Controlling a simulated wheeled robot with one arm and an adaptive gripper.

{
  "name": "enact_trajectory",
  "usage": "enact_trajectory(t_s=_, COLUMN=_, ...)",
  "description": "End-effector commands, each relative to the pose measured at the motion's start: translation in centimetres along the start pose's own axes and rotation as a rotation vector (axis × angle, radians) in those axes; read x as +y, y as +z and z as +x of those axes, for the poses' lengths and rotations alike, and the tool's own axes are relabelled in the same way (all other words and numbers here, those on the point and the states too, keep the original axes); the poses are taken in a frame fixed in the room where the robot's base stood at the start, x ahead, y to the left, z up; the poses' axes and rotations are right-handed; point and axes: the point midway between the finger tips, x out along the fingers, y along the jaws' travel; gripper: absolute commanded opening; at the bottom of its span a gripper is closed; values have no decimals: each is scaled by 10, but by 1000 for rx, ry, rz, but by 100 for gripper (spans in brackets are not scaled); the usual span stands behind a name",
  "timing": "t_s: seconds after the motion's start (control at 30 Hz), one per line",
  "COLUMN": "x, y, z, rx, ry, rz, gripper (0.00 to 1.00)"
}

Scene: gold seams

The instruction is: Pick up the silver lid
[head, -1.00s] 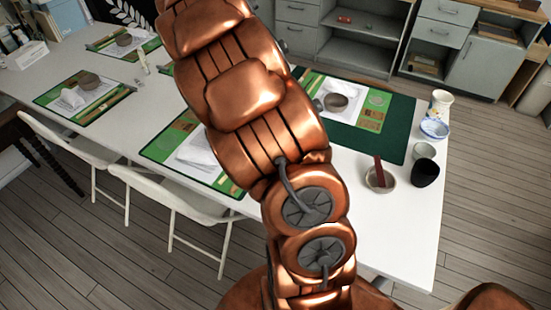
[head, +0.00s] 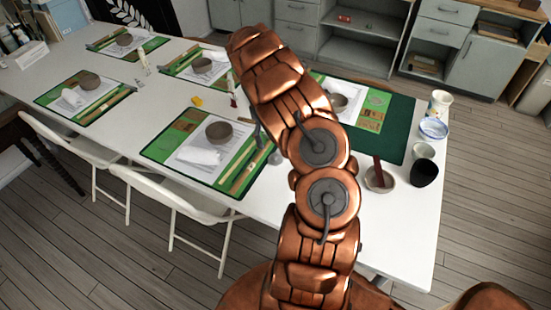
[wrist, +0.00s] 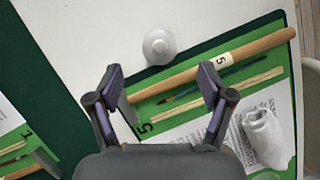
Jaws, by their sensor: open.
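A small round pale-grey thing with a raised centre, which looks like the silver lid (wrist: 160,46), shows from above in the wrist view. In the wrist view my gripper (wrist: 162,85) is open and empty. The lid lies beyond the fingertips, roughly centred between them and not touched. In the head view a small grey thing (head: 275,157) beside the near mat may be the same, partly by my arm.
A green mat (wrist: 145,118) holds a wooden roller (wrist: 245,50), thin sticks and a rolled white cloth (wrist: 263,137). In the head view several place settings with bowls cover the white table (head: 300,200). A dark cup (head: 424,172) and a vase (head: 440,103) stand at the right.

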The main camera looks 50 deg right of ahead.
Motion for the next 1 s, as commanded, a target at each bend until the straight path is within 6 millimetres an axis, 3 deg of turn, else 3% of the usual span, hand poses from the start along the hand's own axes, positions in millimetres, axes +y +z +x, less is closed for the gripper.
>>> enact_trajectory(t_s=0.37, x=1, y=2, z=24, rx=-2, ry=1, rz=1, gripper=80)
enact_trajectory(t_s=0.7, x=0, y=4, z=64, rx=-4, ry=-2, rz=2, gripper=80)
enact_trajectory(t_s=0.97, x=0, y=2, z=68, rx=0, ry=0, rz=2, gripper=80)
enact_trajectory(t_s=1.0, x=0, y=2, z=68, rx=0, ry=0, rz=2, gripper=76)
